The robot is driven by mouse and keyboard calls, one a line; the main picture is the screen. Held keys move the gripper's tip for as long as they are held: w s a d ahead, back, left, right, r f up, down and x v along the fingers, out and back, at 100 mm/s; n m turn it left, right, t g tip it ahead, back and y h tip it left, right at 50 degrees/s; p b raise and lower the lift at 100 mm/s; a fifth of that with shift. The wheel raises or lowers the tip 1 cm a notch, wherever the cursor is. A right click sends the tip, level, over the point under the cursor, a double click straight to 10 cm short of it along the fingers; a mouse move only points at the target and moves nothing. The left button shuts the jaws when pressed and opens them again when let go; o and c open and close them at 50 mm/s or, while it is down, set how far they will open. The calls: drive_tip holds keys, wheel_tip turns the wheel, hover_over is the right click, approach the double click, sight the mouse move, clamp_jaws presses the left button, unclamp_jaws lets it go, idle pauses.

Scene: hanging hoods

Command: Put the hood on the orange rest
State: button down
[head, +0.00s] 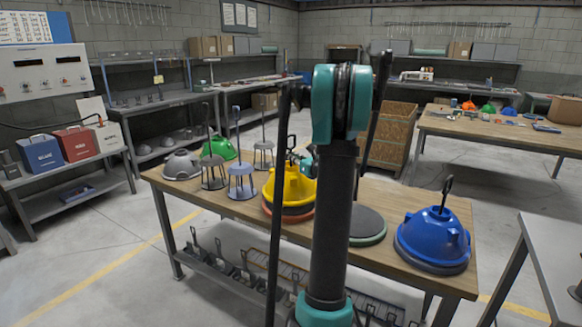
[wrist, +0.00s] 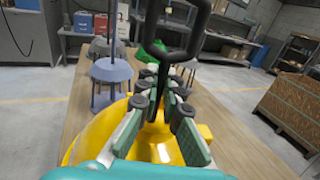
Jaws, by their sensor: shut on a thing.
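The yellow hood (head: 288,187) is near the middle of the wooden table, with a black loop handle on top. My gripper (wrist: 165,92) is shut on this handle (wrist: 172,52) in the wrist view; the yellow dome (wrist: 95,140) shows below the jaws. In the head view my arm hides part of the hood and most of the gripper. The orange rest (head: 287,214), a flat round disc, shows directly under the hood. The hood looks roughly upright and over the disc; I cannot tell whether it touches it.
A blue hood (head: 434,235) sits at the table's right end. A flat green-edged disc (head: 368,226) lies between it and the yellow hood. Stands with upright rods (head: 241,183), a green hood (head: 218,148) and a grey hood (head: 182,164) are to the left.

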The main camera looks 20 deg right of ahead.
sight(291, 166)
drive_tip(key=shift+f, duration=2.1)
drive_tip(key=c, duration=1.7)
unclamp_jaws()
